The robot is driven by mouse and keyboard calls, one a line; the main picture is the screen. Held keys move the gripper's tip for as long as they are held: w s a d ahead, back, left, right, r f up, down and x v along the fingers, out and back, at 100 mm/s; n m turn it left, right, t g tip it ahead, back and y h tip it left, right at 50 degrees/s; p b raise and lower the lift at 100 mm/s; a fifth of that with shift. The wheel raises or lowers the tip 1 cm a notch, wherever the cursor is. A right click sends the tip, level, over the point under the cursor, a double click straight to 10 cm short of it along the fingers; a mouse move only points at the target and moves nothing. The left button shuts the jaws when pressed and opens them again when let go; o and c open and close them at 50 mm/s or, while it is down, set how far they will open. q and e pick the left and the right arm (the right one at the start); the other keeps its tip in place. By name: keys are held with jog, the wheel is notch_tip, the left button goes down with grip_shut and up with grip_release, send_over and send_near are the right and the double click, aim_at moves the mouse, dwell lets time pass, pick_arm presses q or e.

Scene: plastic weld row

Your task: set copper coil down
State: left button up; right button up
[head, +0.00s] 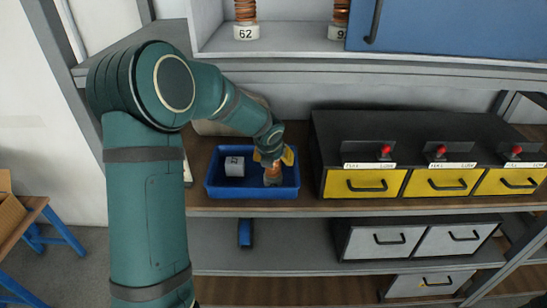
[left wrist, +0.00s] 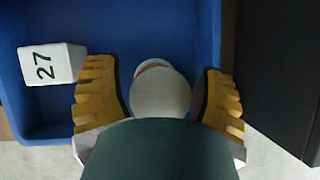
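The copper coil (head: 275,169) stands in the right part of a blue tray (head: 228,193), with a pale lower end. In the left wrist view a pale rounded top with a copper-coloured edge (left wrist: 160,92) lies between the fingers. My left gripper (head: 278,158) reaches down into the tray. Its yellow fingers (left wrist: 162,100) are spread, one on each side of the coil, with narrow gaps showing. A white block marked 27 (head: 235,166) sits to the left in the tray, apart from the coil. My right gripper is not in view.
A black unit with yellow drawers (head: 449,184) and red knobs stands close to the right of the tray. A lower shelf holds grey drawers (head: 392,242).

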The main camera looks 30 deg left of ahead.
pick_arm(q)
jog(key=shift+r, duration=0.1)
jog(key=shift+r, duration=0.2)
jog(key=p+v, duration=0.1)
jog(key=v, duration=0.3)
jog(key=shift+r+p, duration=0.2)
jog(key=shift+p, duration=0.1)
jog(key=s+d+b, duration=0.1)
jog(key=s+d, duration=0.3)
jog(key=s, duration=0.8)
jog(key=s+d+f+n+g+h, duration=0.1)
jog(key=s+d+f+n+h, duration=0.1)
jog(key=d+f+n, duration=0.5)
jog(key=s+d+f+n+g+h, duration=0.1)
jog(key=s+d+f+n, duration=0.4)
jog(key=f+n, duration=0.6)
jog(key=s+d+f+n+g+h, duration=0.2)
jog(key=s+d+f+n, duration=0.2)
jog(key=d+f+n, duration=0.5)
jog(key=shift+d+n+h, duration=0.1)
jog(key=shift+n+h, duration=0.1)
jog(key=shift+n, duration=1.5)
jog(key=shift+d+n+h, duration=0.1)
jog(key=shift+n+h, duration=0.1)
jog(key=shift+n, duration=1.5)
